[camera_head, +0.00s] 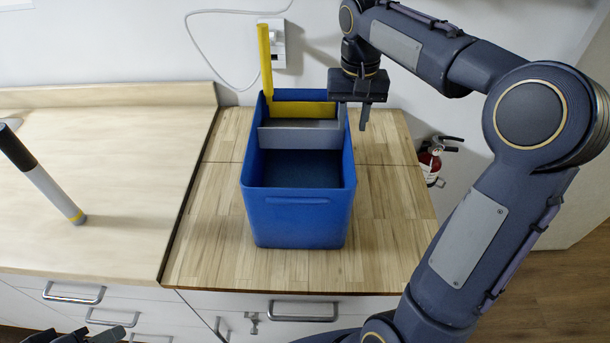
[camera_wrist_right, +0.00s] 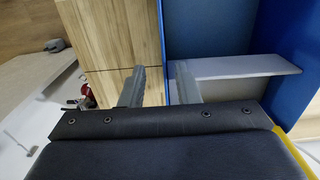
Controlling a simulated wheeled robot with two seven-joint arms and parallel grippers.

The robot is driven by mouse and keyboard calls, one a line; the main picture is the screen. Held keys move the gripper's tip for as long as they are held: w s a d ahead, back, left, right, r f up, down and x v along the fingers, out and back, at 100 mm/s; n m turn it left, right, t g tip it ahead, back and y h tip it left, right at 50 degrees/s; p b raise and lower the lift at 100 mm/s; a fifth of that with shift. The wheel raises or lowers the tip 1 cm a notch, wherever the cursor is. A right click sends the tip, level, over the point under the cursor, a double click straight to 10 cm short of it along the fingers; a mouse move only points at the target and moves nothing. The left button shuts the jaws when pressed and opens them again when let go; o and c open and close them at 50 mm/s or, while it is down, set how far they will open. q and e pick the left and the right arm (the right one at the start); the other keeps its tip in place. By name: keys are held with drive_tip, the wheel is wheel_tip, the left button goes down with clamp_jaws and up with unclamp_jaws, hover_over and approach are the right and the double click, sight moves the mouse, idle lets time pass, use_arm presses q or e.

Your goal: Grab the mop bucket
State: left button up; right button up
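The mop bucket (camera_head: 297,217) is a blue rectangular tub with a grey divider and a yellow upright handle (camera_head: 266,62). It stands upright on the wooden counter; the wrist view shows its blue wall (camera_wrist_right: 163,40) and divider (camera_wrist_right: 235,66). My right gripper (camera_head: 353,122) is at the right rim, toward the back. In the wrist view, my right gripper (camera_wrist_right: 159,72) is open, with the wall between its fingers and gaps showing. My left gripper (camera_head: 92,336) is only partly in view at the bottom left, with its fingertips unclear.
The wooden counter (camera_head: 215,257) has free room on both sides of the bucket. A pale counter (camera_head: 95,180) at left holds a dark-and-white cylinder (camera_head: 42,176). A red fire extinguisher (camera_head: 430,163) is right of the counter. A wall socket (camera_head: 274,45) with a cable is behind.

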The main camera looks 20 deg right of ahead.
sight(347, 146)
drive_tip(key=f, duration=0.5)
drive_tip(key=f+p, duration=0.1)
drive_tip(key=f, duration=0.1)
drive_tip(key=shift+a+f, duration=0.25)
drive_tip(key=shift+f, duration=0.05)
drive_tip(key=shift+c, duration=0.3)
clamp_jaws()
drive_tip(key=shift+w+r, duration=0.1)
drive_tip(key=shift+r, duration=0.05)
idle(0.6)
